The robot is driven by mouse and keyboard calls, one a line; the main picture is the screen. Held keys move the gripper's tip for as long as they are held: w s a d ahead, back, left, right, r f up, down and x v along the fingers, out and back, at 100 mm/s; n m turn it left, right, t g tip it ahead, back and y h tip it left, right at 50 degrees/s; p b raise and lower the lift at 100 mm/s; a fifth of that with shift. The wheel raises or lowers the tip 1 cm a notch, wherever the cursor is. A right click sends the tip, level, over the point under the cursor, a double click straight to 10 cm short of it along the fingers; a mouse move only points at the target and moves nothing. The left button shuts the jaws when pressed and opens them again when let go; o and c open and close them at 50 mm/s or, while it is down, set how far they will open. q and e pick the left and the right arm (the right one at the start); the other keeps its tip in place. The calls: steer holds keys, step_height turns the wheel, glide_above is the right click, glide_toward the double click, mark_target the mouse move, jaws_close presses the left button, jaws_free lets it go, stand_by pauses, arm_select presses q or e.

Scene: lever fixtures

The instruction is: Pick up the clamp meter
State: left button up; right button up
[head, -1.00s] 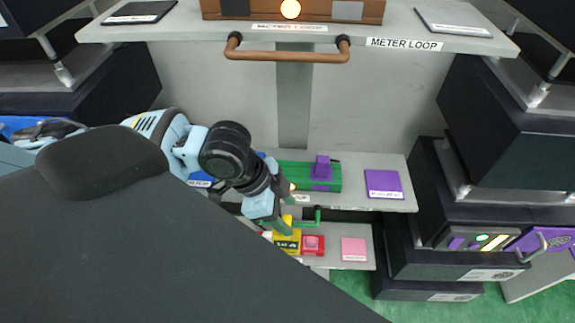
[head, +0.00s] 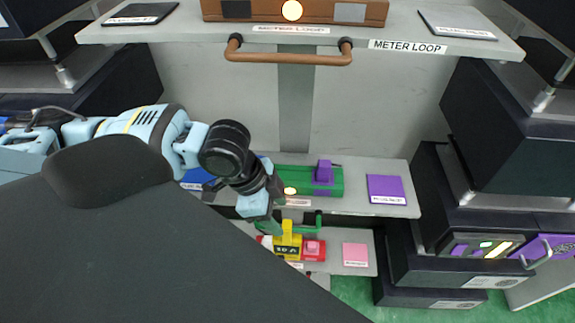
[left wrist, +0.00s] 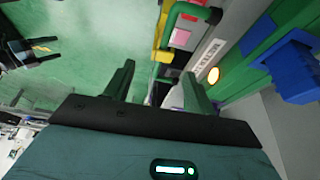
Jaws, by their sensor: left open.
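A yellow device with dark lettering (head: 287,246), which looks like the clamp meter, is at the lower shelf beside a red block with a pink top (head: 313,249). A yellow part stands up from it beside a green loop (head: 312,225). In the left wrist view, the yellow piece (left wrist: 162,40) shows beyond my fingers, at top centre. My left gripper (head: 272,226) is just above and left of the yellow device in the head view. In the left wrist view its two green fingers (left wrist: 158,88) are apart, with nothing held between them.
The shelf above holds a green box with a purple lever (head: 323,173), a blue block (head: 198,178) and a purple plate (head: 386,189). A pink plate (head: 355,254) lies right of the red block. A copper loop (head: 288,55) projects from the top shelf. Dark cabinets stand at right.

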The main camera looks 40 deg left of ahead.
mark_target(287, 226)
arm_select(q)
steer(key=x, duration=0.4)
steer(key=shift+a+f, duration=0.15)
steer(key=shift+f, duration=0.15)
jaws_close()
